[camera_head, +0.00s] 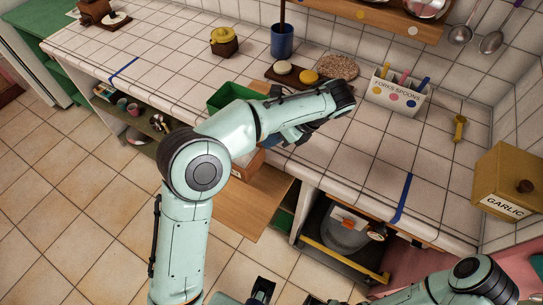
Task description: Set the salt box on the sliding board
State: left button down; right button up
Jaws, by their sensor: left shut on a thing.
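My left arm reaches over the counter edge, and its gripper (287,137) is shut, mostly hidden behind my own wrist. A brown box (246,166), which looks like the salt box, shows in part below my forearm, at the gripper. The sliding board (262,193) is a plain wooden board pulled out from under the counter. The box appears over or on the board's back part; I cannot tell whether they touch. My right arm lies at the lower right; its gripper is at the bottom edge, too cut off to read.
A green bin (232,94) sits beside my left forearm. The white forks and spoons holder (397,94) and yellow garlic box (507,179) stand on the tiled counter. A blue pot (282,41) stands at the back. The board's front part is clear.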

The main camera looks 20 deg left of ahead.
pick_arm(q)
jog(key=shift+f+b, duration=0.55)
jog(key=shift+f, duration=2.8)
jog(key=c, duration=1.3)
grip_release()
jog(key=shift+o, duration=0.2)
jog(key=p+v, duration=0.3)
jog(key=v, duration=0.9)
